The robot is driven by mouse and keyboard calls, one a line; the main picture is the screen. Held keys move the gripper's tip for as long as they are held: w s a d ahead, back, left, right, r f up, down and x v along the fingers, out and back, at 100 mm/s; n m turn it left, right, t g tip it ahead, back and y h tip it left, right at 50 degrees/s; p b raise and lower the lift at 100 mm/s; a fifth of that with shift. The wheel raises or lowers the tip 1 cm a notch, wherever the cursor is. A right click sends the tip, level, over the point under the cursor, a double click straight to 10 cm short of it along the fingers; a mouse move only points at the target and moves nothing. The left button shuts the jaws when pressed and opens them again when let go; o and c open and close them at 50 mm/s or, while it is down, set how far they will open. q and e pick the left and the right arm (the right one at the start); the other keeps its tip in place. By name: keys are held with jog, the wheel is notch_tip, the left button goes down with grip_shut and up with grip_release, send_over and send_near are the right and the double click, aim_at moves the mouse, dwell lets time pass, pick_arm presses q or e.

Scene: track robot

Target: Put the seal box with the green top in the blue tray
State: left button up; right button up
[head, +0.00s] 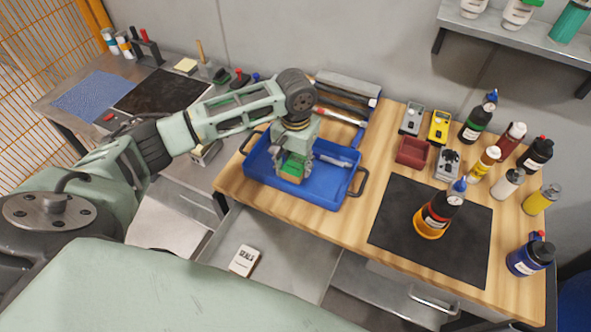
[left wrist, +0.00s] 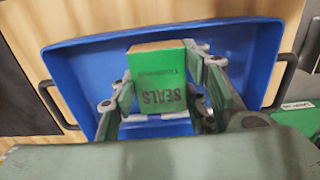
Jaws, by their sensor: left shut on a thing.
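The seal box with the green top (head: 292,168) is between the fingers of my left gripper (head: 293,160), over the blue tray (head: 318,197) on the wooden worktop. In the left wrist view, the green face of the seal box (left wrist: 158,90) reads "SEALS", and the fingers of my left gripper (left wrist: 165,100) are shut on its two sides. The blue tray (left wrist: 78,70) lies behind it, with its rim around the box in the picture. I cannot tell whether the box touches the tray floor. My right gripper is in neither view.
A white seal box (head: 244,260) lies in the open drawer (head: 275,245) below. A grey tool lies in the tray's right part. A black mat (head: 395,235) with an orange-based bottle (head: 437,210) is to the right, with several bottles behind. A tool rack (head: 345,100) stands behind the tray.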

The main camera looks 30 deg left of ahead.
aim_at(295, 173)
pick_arm(q)
jog(key=shift+f, duration=0.4)
notch_tip(295, 173, down, 2)
jog(key=shift+f+p, duration=0.2)
jog(key=shift+p, duration=0.3)
jog(key=shift+f, duration=0.45)
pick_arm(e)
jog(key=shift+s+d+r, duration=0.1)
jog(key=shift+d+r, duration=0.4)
pick_arm(q)
jog(key=o, duration=1.2)
jog(key=shift+f, duration=0.15)
jog(key=shift+c, duration=0.2)
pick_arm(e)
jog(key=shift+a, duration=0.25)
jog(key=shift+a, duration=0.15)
